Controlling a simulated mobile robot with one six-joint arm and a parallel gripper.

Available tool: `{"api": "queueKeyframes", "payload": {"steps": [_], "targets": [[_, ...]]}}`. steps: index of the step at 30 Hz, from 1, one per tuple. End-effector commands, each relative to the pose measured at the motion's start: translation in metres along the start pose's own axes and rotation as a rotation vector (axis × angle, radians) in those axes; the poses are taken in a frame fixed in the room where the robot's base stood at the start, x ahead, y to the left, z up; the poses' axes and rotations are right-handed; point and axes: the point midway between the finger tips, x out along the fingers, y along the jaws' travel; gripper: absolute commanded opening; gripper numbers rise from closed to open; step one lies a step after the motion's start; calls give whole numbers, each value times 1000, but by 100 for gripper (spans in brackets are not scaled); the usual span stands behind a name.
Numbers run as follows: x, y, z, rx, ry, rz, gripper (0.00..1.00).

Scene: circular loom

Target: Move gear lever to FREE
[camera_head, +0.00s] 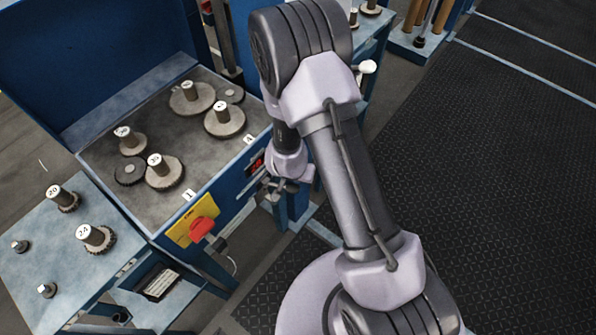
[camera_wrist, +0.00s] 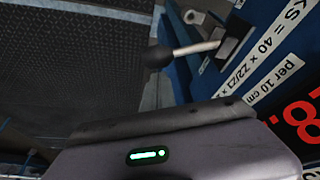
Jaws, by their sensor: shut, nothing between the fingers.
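A lever with a black ball knob and a pale metal rod (camera_wrist: 195,48) sticks out from a dark slot in the blue panel in the wrist view; it looks like the gear lever. No FREE marking is readable. My gripper (camera_head: 273,188) is at the front of the blue machine in the head view, just below the red display, shut and empty. Its fingertips do not show clearly in the wrist view, where my wrist housing fills the bottom. The lever stands apart from that housing. In the head view I cannot make out the lever; my arm covers that area.
A red digital display (camera_wrist: 299,115) and printed labels are on the panel beside the lever. A red knob (camera_head: 201,229) on a yellow plate (camera_head: 184,224) is on the machine front. Gears stand on the machine top and on a side table (camera_head: 75,270). Dark floor (camera_head: 480,170) at right is clear.

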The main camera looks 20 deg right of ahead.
Motion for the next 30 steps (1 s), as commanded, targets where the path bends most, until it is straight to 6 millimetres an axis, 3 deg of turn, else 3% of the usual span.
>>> {"api": "queueKeyframes", "payload": {"steps": [30], "targets": [[-7, 2, 15, 108, -2, 41, 0]]}}
